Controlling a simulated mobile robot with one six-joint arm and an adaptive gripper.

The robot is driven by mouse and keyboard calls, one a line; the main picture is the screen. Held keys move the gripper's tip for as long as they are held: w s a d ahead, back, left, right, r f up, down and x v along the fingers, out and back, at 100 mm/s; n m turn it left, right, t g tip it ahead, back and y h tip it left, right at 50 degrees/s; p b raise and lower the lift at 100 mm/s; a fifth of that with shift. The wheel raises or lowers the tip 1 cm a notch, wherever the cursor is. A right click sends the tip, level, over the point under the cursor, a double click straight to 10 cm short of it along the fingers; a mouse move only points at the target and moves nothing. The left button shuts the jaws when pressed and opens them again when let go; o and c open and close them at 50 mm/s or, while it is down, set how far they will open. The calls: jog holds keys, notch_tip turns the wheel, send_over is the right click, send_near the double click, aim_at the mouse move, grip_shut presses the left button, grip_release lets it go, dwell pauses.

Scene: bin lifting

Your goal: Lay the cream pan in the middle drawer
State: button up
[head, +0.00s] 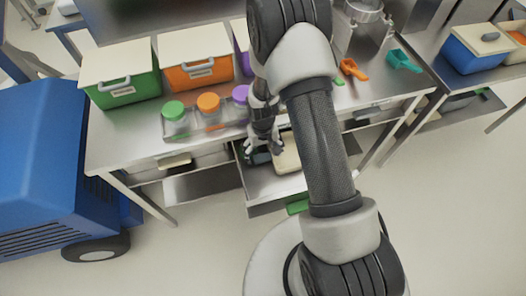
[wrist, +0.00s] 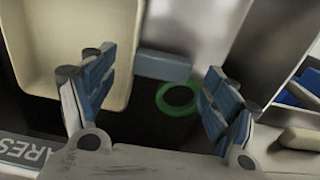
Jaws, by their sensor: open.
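The cream pan (head: 287,158) shows in the head view inside the pulled-out middle drawer (head: 262,208), at the right of my gripper and partly hidden by my arm. In the wrist view the pan (wrist: 75,55) fills the upper left, with its rim beside the left finger. My gripper (head: 262,149) is low at the drawer, fingers apart. In the wrist view the gripper (wrist: 150,95) has nothing between its fingertips. I cannot tell whether the left finger touches the pan's rim. Part of the drawer floor is hidden by the gripper and the pan.
A green bin (head: 121,76), an orange bin (head: 195,62) and lidded jars (head: 209,110) stand on the steel table. A green ring (wrist: 178,98) lies beyond the fingers in the wrist view. A blue vehicle (head: 50,170) stands at left. The floor in front is clear.

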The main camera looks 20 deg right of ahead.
jog(key=s+r+t+p, duration=0.1)
jog(key=s+r+p, duration=0.15)
jog(key=r, duration=1.45)
jog(key=s+r+t+p, duration=0.1)
jog(key=s+r, duration=0.3)
jog(key=r, duration=1.3)
jog(key=s+r+t, duration=0.1)
jog(key=s+r, duration=0.3)
jog(key=s, duration=0.3)
jog(key=s+r+t, duration=0.1)
jog(key=s+r, duration=0.3)
jog(key=s, duration=0.4)
jog(key=shift+r+t, duration=0.3)
jog(key=shift+r, duration=0.05)
